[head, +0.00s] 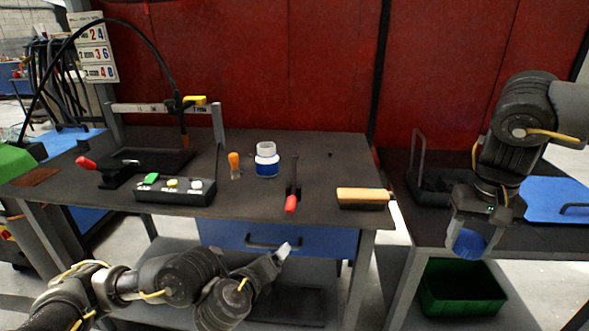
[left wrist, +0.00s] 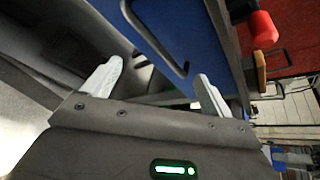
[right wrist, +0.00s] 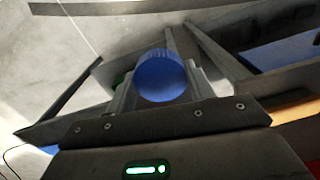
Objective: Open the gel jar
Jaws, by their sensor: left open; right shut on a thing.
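The gel jar (head: 267,161) stands upright on the dark workbench, white with a blue label and no lid on its mouth. My right gripper (head: 468,246) is shut on a blue lid (head: 470,242), in front of the right-hand table and well to the right of the jar. The lid also shows between the fingers in the right wrist view (right wrist: 160,77). My left gripper (head: 286,250) is open and empty in front of the bench's blue drawer. Its two pale fingers show apart in the left wrist view (left wrist: 160,85).
A red-handled tool (head: 291,203) and a wooden-backed brush (head: 363,196) lie right of the jar. An orange-handled tool (head: 234,160) and a button box (head: 175,193) are to its left. A green bin (head: 462,290) sits below the right table. A gap separates the tables.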

